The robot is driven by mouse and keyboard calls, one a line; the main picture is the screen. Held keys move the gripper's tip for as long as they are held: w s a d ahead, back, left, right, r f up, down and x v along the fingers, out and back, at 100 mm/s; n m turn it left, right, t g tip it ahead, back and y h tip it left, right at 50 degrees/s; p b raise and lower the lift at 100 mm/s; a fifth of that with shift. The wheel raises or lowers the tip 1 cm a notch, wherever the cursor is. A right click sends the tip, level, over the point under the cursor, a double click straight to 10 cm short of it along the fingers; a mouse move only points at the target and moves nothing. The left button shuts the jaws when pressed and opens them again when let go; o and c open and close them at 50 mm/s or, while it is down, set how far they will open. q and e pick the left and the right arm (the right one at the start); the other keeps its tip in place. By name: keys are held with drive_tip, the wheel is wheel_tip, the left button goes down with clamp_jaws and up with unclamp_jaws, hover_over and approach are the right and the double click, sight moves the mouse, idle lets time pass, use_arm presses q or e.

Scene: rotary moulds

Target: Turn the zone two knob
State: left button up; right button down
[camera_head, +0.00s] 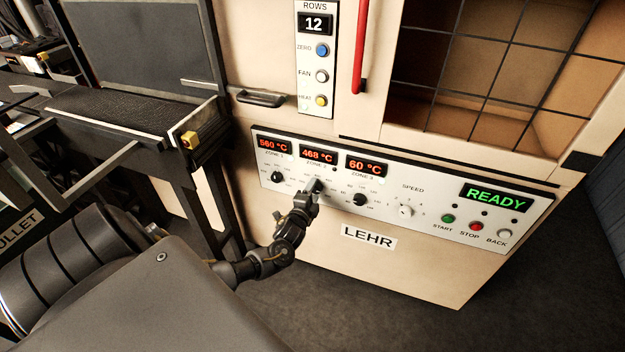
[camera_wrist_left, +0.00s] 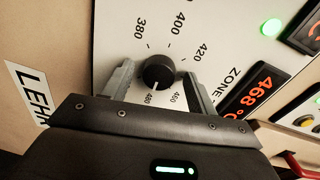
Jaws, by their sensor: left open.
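The zone two knob (camera_wrist_left: 159,72) is a round black dial on the white control panel (camera_head: 420,215). In the left wrist view its scale marks run from 380 to 480, and the zone two display (camera_wrist_left: 258,100) reads 468 °C. My left gripper (camera_wrist_left: 158,82) is open, with one finger on each side of the knob; whether either finger touches it I cannot tell. In the head view my left gripper (camera_head: 312,190) is at the panel below the zone two display (camera_head: 318,154) and hides most of the knob. My right gripper is not in view.
The zone one knob (camera_head: 277,177) and zone three knob (camera_head: 360,199) flank my gripper closely. Further right are the speed knob (camera_head: 405,211), start, stop and back buttons, and a green READY display (camera_head: 492,197). A dark conveyor frame (camera_head: 140,110) stands at the left.

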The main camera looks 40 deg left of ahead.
use_arm(q)
drive_tip(key=shift+s, duration=0.1)
drive_tip(key=v, duration=1)
drive_tip(key=shift+s, duration=0.35)
drive_tip(key=shift+d, duration=0.1)
drive_tip(key=s+d+f+n+g+h, duration=0.1)
drive_tip(key=s+f+n+g, duration=0.15)
drive_tip(key=s+f, duration=0.45)
drive_tip(key=s+f+n+g+h, duration=0.1)
drive_tip(key=s+f+n+g, duration=0.15)
drive_tip(key=f, duration=0.85)
drive_tip(key=s+d+f+n+g+h, duration=0.1)
drive_tip(key=s+f+n+g, duration=0.3)
drive_tip(key=f, duration=0.6)
drive_tip(key=s+d+f+g, duration=0.2)
drive_tip(key=s+d+f, duration=0.1)
drive_tip(key=s, duration=0.6)
drive_tip(key=s+d+f+g+h, duration=0.1)
drive_tip(key=s+d+f, duration=0.3)
drive_tip(key=s, duration=0.6)
drive_tip(key=s+d+f+n+g+h+p, duration=0.1)
drive_tip(key=s+d+f+g, duration=0.2)
drive_tip(key=s, duration=0.6)
drive_tip(key=shift+s+d+f, duration=0.35)
drive_tip(key=shift+d+f, duration=0.3)
drive_tip(key=shift+f, duration=0.3)
